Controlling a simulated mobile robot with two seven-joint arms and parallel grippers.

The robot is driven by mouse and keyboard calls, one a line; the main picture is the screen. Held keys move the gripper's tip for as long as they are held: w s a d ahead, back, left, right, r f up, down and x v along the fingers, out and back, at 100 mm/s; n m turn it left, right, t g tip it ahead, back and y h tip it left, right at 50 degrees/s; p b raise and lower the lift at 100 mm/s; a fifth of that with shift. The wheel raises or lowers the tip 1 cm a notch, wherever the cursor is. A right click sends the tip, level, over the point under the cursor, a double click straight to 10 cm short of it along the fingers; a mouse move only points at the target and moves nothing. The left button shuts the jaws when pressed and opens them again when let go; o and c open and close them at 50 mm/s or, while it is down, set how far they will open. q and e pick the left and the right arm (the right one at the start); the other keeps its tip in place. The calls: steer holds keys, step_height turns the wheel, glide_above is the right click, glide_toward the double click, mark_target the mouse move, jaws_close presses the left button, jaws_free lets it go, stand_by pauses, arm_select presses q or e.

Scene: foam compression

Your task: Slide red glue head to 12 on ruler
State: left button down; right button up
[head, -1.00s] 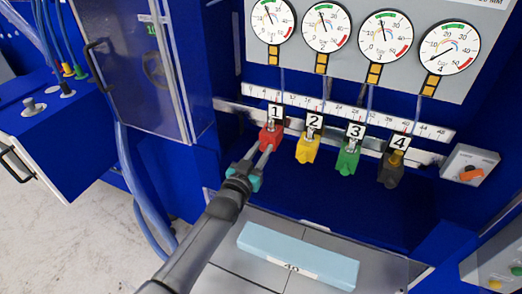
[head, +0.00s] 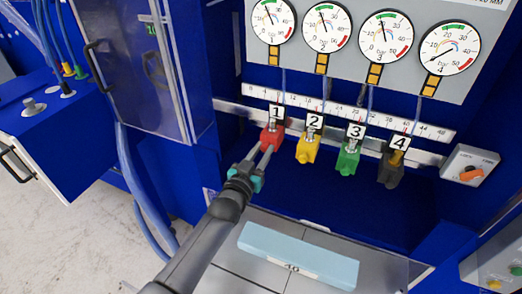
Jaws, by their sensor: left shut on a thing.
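The red glue head (head: 271,138), with a number 1 plate, hangs at the left of the row under the ruler (head: 345,112). My left gripper (head: 262,153) comes from below and is shut on the red head. The yellow head (head: 307,150) numbered 2, the green head (head: 347,159) numbered 3 and the dark grey head (head: 391,172) numbered 4 hang to its right, apart from it. The ruler's small figures near the red head are too small to read surely. My right gripper is not in view.
Several round gauges (head: 327,28) are on the grey panel above. A light blue foam block (head: 298,256) lies on the grey surface below. A cabinet door (head: 140,65) stands at the left. A grey control box (head: 470,165) is at the right.

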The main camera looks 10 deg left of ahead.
arm_select(q)
steer(key=d, duration=0.4)
steer(key=shift+s+d, duration=0.1)
steer(key=shift+s, duration=0.3)
steer(key=c, duration=0.7)
jaws_free()
steer(key=s+a, duration=0.1)
steer(key=s, duration=0.4)
steer(key=s+a, duration=0.1)
steer(key=s, duration=0.4)
steer(key=s+a, duration=0.1)
steer(key=s, duration=0.4)
steer(key=shift+p, duration=0.4)
